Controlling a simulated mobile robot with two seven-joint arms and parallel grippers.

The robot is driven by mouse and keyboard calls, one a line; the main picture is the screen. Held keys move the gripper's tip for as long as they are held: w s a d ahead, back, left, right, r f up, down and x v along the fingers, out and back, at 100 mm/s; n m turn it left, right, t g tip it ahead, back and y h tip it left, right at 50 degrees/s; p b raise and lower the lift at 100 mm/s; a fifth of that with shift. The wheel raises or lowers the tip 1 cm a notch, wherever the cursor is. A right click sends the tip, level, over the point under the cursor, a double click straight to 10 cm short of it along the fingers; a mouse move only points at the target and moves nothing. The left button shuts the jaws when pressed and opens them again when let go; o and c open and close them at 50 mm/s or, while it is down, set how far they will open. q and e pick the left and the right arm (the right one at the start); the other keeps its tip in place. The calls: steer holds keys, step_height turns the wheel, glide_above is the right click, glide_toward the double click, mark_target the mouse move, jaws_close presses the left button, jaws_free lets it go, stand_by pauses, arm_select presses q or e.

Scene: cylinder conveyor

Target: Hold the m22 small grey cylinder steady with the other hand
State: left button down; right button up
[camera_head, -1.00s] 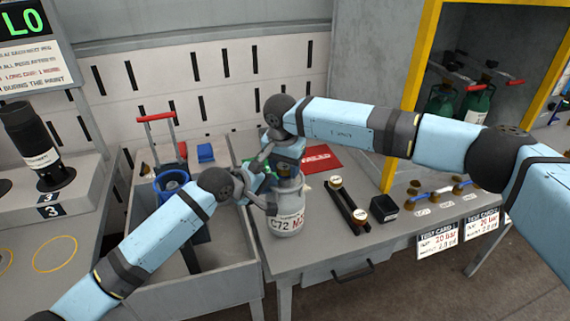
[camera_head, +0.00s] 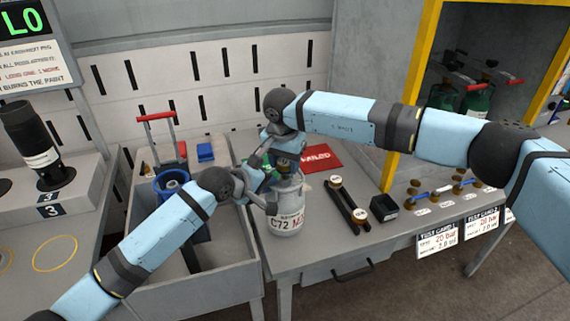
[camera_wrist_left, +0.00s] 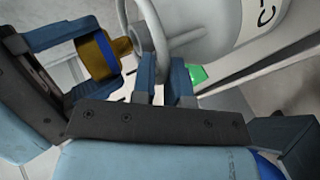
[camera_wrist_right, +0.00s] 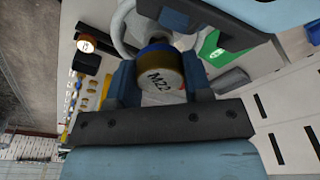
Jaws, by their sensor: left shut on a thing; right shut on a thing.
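The small grey cylinder (camera_head: 288,212), marked C72 with partly readable red letters after it, stands upright at the left end of the workbench. Its guard ring (camera_wrist_left: 187,42) shows in the left wrist view. My left gripper (camera_wrist_left: 165,68) is shut on that ring beside the valve. My right gripper (camera_wrist_right: 160,80) is above the cylinder, shut on a brass fitting (camera_wrist_right: 161,73) with a blue band, its end marked M22. The fitting sits at the cylinder's valve outlet; I cannot tell whether it is threaded on. Both hands partly hide the cylinder's top in the head view.
A red card (camera_head: 320,158) lies behind the cylinder. A black two-bar tool (camera_head: 347,205) and a black box (camera_head: 383,208) lie to its right. Fittings (camera_head: 440,190) line the bench's right.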

steer(key=shift+r, duration=0.45)
stand_by(0.6)
steer(key=shift+f, duration=1.3)
stand_by(0.3)
steer(key=shift+r, duration=0.1)
steer(key=shift+r, duration=0.75)
stand_by(0.7)
steer(key=shift+f, duration=0.8)
stand_by(0.4)
steer(key=o, duration=1)
steer(key=shift+s, duration=0.1)
steer(key=shift+o, duration=0.2)
